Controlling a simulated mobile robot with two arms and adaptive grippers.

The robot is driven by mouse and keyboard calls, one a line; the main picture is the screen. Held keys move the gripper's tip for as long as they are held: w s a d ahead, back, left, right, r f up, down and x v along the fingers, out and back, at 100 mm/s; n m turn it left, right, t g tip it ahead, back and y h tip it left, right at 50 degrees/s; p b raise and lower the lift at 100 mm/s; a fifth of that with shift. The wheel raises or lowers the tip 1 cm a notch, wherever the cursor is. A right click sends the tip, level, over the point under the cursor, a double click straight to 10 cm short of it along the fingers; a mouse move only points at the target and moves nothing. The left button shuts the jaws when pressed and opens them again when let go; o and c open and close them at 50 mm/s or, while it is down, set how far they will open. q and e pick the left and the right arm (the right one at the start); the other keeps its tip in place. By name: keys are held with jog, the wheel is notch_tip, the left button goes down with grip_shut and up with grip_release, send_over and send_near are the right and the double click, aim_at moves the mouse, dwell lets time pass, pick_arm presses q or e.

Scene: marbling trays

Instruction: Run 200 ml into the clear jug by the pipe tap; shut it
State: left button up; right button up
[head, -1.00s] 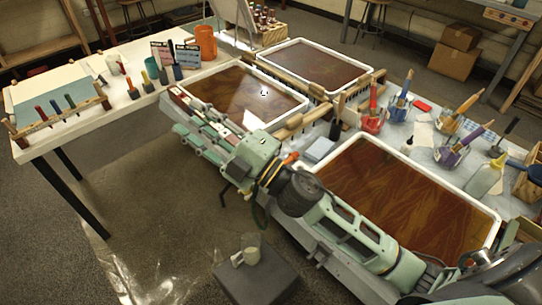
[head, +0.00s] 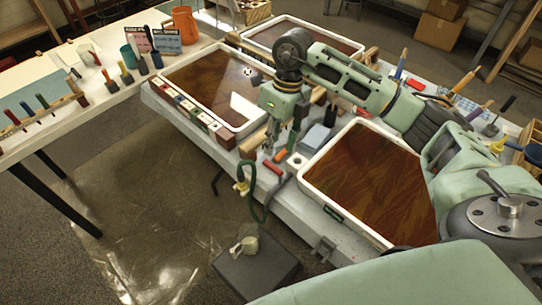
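The clear jug (head: 250,243) stands upright on a dark low block (head: 258,277) on the floor, its handle to the left. It is too small to tell any water level. Above it, at the bench's front edge, is a grey bent pipe (head: 283,181) with a red bar (head: 272,167) beside it; I take these to be the pipe tap, but its setting cannot be read. My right gripper (head: 281,148) points down just above this spot, its two fingers apart with nothing seen between them. Whether it touches the tap cannot be told. My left gripper is not in view.
A green hose (head: 266,209) with a yellow fitting (head: 241,187) hangs from the bench edge above the jug. Brown-filled trays (head: 303,181) with white rims stand on both sides of the gripper. Small coloured blocks (head: 197,116) line the bench front. The floor left of the jug is clear.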

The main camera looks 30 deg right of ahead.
aim_at(272, 164)
jog(key=f, duration=0.2)
jog(key=a+f, duration=0.1)
jog(key=f, duration=0.3)
jog(key=shift+s+a+f+p, duration=0.25)
jog(key=shift+p, duration=0.15)
grip_shut()
